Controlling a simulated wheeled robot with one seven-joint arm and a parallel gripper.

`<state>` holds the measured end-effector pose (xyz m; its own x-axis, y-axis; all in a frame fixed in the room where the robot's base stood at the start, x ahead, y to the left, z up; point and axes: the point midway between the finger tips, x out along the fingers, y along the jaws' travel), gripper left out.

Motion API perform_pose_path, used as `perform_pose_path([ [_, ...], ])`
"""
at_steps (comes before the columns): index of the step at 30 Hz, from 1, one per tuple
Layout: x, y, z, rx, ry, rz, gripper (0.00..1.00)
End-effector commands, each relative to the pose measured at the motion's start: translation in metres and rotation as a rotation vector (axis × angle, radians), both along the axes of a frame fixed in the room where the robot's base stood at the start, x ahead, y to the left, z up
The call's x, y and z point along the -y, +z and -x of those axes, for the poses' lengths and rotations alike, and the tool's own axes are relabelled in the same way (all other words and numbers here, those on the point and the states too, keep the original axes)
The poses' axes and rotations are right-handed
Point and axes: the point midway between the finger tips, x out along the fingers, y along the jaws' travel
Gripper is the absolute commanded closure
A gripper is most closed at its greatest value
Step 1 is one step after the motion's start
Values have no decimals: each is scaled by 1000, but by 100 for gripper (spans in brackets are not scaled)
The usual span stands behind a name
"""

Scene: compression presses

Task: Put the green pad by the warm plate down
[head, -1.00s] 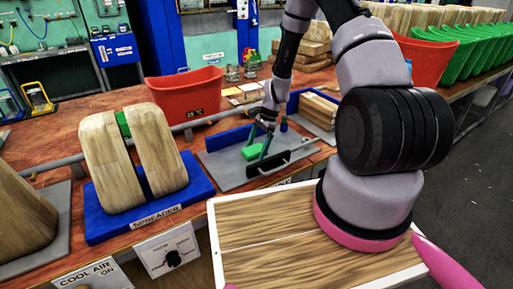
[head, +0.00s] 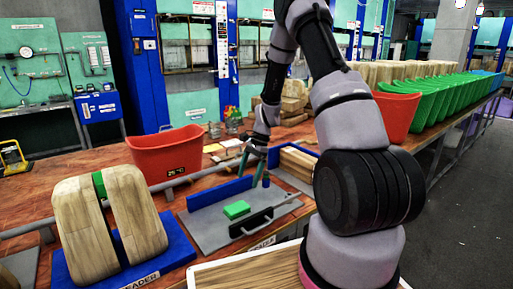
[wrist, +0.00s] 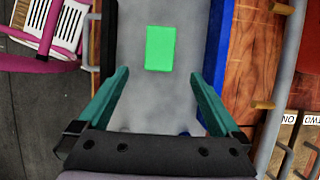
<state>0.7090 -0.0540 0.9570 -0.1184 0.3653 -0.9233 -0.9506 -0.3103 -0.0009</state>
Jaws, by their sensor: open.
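In the wrist view the same pad (wrist: 160,48) lies on the bare grey surface (wrist: 180,110), apart from both fingers. My gripper (head: 254,168) is open and empty, above the plate and to the right of the pad. Its teal fingers also show in the wrist view (wrist: 160,76), wide apart. A label at the plate's front edge is partly hidden and unreadable.
Two wooden blocks (head: 140,214) with a green piece between them stand on a blue spreader base (head: 185,245) at left. A red bin (head: 168,155) stands behind. A wooden tray (head: 240,272) is in front. A blue-sided tray of wooden pieces (head: 297,160) sits right of my gripper.

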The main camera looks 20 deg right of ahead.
Motion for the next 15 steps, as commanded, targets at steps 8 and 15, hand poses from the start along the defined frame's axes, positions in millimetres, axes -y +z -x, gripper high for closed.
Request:
perform_pose_path([
  [8,0,67,2,114,86,24,0],
  [15,-1,187,35,334,267,89,0],
])
